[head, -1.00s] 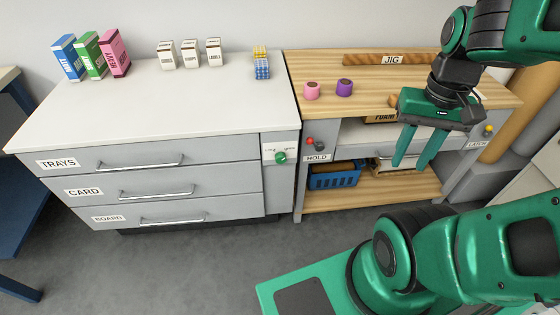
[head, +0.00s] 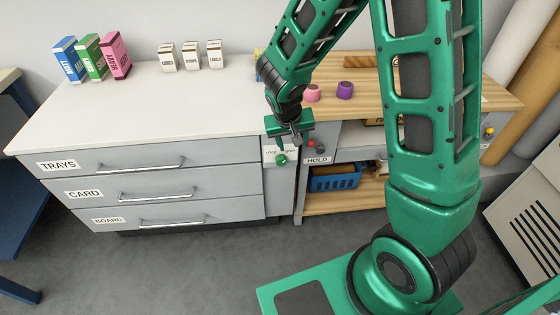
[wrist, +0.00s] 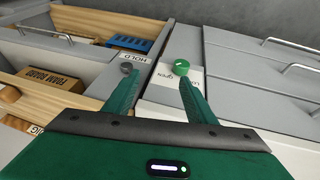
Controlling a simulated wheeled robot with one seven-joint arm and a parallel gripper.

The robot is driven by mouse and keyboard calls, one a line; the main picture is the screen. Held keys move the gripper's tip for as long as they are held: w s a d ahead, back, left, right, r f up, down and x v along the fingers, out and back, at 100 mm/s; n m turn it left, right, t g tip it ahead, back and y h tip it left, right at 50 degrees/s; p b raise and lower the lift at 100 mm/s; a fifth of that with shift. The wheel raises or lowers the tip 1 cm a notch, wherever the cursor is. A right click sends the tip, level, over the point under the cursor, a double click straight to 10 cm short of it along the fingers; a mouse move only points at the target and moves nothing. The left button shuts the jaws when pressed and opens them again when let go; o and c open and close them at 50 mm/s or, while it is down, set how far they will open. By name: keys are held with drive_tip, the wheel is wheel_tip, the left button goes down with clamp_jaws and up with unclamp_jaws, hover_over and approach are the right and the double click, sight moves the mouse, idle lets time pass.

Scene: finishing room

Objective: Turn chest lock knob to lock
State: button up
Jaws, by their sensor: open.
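The chest (head: 150,110) has a white top and grey drawers labelled TRAYS, CARD and BOARD, all shut. Its round green lock knob (head: 281,159) sits on the front panel at the right end, by a white label partly covered by my gripper. My gripper (head: 284,146) is at that panel, just above the knob in the head view. In the wrist view my gripper (wrist: 158,78) has its fingers spread and empty. There the green knob (wrist: 181,67) shows just past the tip of the right-hand finger, not centred between the fingers. Whether they touch is unclear.
A wooden bench (head: 375,90) adjoins the chest on the right, with a pink roll (head: 313,93) and a purple roll (head: 345,90) on top. Its HOLD panel with a red button (head: 310,143) is close beside the knob. A blue basket (head: 335,179) stands on its lower shelf.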

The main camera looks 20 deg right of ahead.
approach(281, 161)
drive_tip(key=r, duration=0.1)
drive_tip(key=shift+n, duration=0.3)
drive_tip(key=x, duration=1)
drive_tip(key=shift+f, duration=0.25)
drive_tip(key=c, duration=1)
